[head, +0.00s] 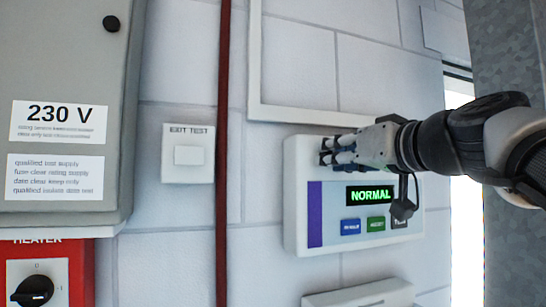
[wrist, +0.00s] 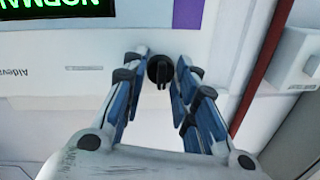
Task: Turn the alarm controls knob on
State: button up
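The alarm panel (head: 296,215) is a white wall box with a purple stripe and a lit green "NORMAL" display (head: 370,195). In the wrist view the picture is upside down and shows a small black knob (wrist: 159,72) on the panel's white face. Its raised grip bar runs roughly up and down in that view. My gripper (head: 326,151) is at the panel's upper left and hides the knob in the head view. In the wrist view the gripper's blue-grey fingers (wrist: 161,62) stand open on either side of the knob; contact with it cannot be told.
A red vertical pipe (head: 223,150) and a white "EXIT TEST" box (head: 188,155) are left of the panel. A grey "230 V" cabinet (head: 60,130) and a red heater box (head: 75,270) with a black knob are farther left. A white box (head: 360,296) sits below the panel.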

jog(key=c, duration=0.5)
jog(key=shift+c, duration=0.2)
jog(key=shift+m, duration=0.3)
jog(key=m, duration=0.9)
jog(key=m+t+h, duration=0.1)
jog(key=m, duration=0.8)
jog(key=shift+f, duration=0.15)
jog(key=o, duration=1.1)
